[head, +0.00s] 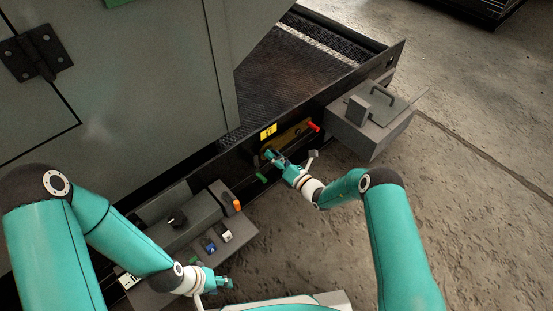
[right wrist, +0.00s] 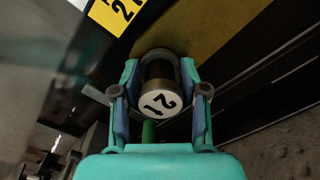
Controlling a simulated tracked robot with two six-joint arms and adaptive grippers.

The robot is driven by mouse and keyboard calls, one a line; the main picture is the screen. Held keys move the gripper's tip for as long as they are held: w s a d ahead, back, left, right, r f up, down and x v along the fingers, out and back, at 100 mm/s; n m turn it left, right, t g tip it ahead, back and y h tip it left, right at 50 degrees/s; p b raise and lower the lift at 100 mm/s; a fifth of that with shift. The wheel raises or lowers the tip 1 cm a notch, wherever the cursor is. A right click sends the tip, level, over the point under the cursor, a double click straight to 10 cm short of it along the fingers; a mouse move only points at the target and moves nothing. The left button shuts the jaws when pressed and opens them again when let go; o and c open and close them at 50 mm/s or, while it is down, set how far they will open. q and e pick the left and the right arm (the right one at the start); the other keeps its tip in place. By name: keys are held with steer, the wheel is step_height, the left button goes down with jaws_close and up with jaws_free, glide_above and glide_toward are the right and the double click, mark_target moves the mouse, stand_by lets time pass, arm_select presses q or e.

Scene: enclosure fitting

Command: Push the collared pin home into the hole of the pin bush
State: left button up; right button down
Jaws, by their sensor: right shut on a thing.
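My right gripper (head: 271,156) is at the dark rail, in front of the yellow plate; it also shows in the right wrist view (right wrist: 160,72). It is shut on the collared pin (right wrist: 160,101), a dark cylinder with a white end disc marked with black digits. The pin's far end points at the yellow plate. A grey ring (right wrist: 152,53) shows around or just behind its far end; I cannot tell whether it is the pin's collar or the pin bush. The hole is hidden, so the pin's depth cannot be told. My left gripper (head: 222,283) is low at left, away from the pin, its jaws unclear.
A yellow label (head: 268,131) sits above the yellow plate (head: 292,136), with a red handle (head: 313,126) to its right. A green part (head: 261,178) lies just below the right gripper. A grey box (head: 368,118) stands right, a control box (head: 183,218) left.

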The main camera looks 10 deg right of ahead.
steer(key=shift+w+r, duration=0.1)
steer(key=shift+w, duration=0.05)
steer(key=c, duration=0.5)
jaws_free()
steer(key=shift+a, duration=0.1)
steer(key=v, duration=1.2)
